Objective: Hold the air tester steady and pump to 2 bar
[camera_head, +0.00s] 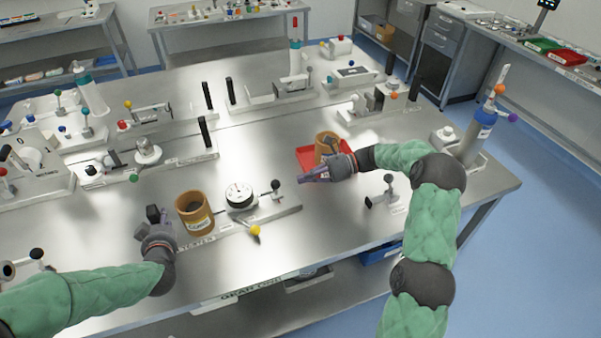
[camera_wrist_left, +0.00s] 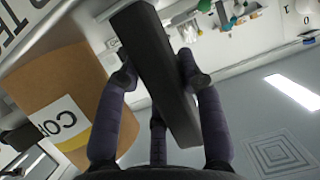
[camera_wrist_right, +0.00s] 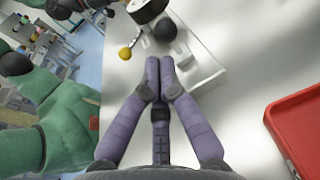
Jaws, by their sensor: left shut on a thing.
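The air tester lies along the front of the table, with a brown labelled cylinder (camera_head: 195,212), a white dial gauge (camera_head: 239,195), a black-knobbed lever (camera_head: 275,186) and a yellow knob (camera_head: 254,231). The dial reading is too small to tell. My left gripper (camera_head: 157,230) is shut on the tester's upright black handle (camera_wrist_left: 152,65), left of the cylinder. My right gripper (camera_head: 304,178) is right of the black knob, apart from it. In the right wrist view its fingertips (camera_wrist_right: 160,65) are together and empty, with the black knob (camera_wrist_right: 165,29) beyond them.
A red tray (camera_head: 308,157) holding a brown cup (camera_head: 326,146) lies just behind my right gripper. Several other fixtures crowd the back and left. Bare tabletop lies behind the gauge.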

